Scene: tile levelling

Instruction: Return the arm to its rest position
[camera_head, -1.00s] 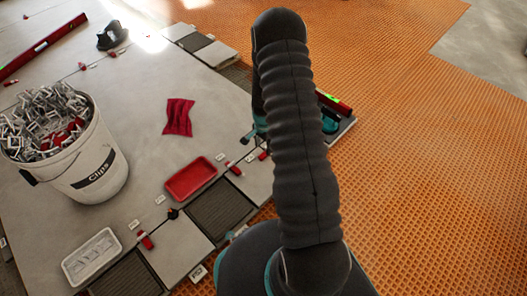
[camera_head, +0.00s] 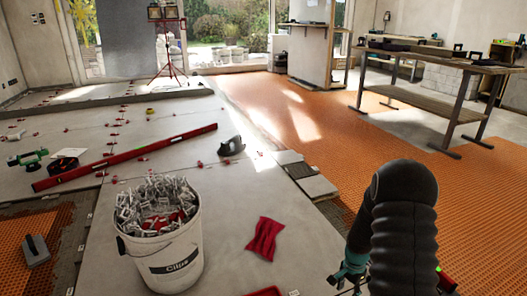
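My arm (camera_head: 403,225) shows at the lower right in a dark ribbed sleeve, bent with its elbow up. My gripper (camera_head: 349,274) is partly in view as a small teal and dark shape low beside the arm. The sleeve and the bottom edge of the picture hide much of it. I cannot tell whether its fingers are open or shut, or whether it holds anything.
A bucket of clips (camera_head: 165,258) stands on the grey tiles, with a red cloth (camera_head: 264,238) to its right. A long red level (camera_head: 125,157) and a dark tool (camera_head: 231,146) lie beyond. A workbench (camera_head: 440,64) stands back right. Orange matting between is open.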

